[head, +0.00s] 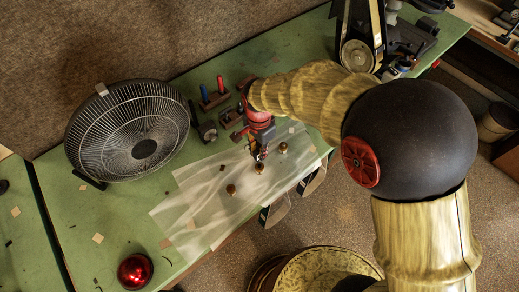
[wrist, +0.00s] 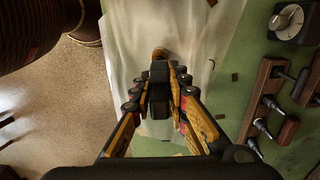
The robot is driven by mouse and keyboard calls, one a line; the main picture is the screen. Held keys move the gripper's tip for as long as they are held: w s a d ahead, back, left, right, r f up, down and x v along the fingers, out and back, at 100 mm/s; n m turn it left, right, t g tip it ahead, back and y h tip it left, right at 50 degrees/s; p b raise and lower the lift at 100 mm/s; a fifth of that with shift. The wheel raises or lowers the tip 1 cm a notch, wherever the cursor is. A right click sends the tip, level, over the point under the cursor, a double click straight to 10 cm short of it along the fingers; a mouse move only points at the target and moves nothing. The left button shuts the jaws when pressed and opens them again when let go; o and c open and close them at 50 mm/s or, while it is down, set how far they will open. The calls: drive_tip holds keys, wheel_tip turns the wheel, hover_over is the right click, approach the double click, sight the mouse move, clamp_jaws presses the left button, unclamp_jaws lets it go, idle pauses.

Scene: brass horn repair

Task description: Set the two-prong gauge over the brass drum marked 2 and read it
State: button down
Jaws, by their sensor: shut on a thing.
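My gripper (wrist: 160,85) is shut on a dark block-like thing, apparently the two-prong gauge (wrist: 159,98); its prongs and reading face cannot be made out. In the head view, my gripper (head: 262,152) points down just above the middle of three small brass drums. The drums stand in a slanting row on the pale sheet: one lower left (head: 231,190), the middle one (head: 258,169), one upper right (head: 283,147). No number is readable on any. In the wrist view, a brass drum (wrist: 160,52) shows just beyond the gauge, partly hidden by it. I cannot tell whether they touch.
The translucent sheet (head: 185,213) lies on the green bench (head: 100,225) to its front edge. A fan (head: 128,130) stands left, a red ball (head: 135,270) front left. Wooden tool holders (wrist: 262,95) and a dial device (wrist: 287,22) sit beside the sheet. A grinder-like machine (head: 357,55) stands behind.

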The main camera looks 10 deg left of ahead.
drive_tip(key=shift+s, duration=0.1)
drive_tip(key=shift+a+f, duration=0.1)
drive_tip(key=shift+f+b, duration=0.85)
drive_tip(key=shift+f, duration=0.95)
drive_tip(key=shift+f+b, duration=0.4)
drive_tip(key=shift+f, duration=0.65)
idle(1.0)
drive_tip(key=shift+r, duration=0.1)
idle(0.7)
drive_tip(key=shift+r+p, duration=1.75)
drive_tip(key=shift+r, duration=0.7)
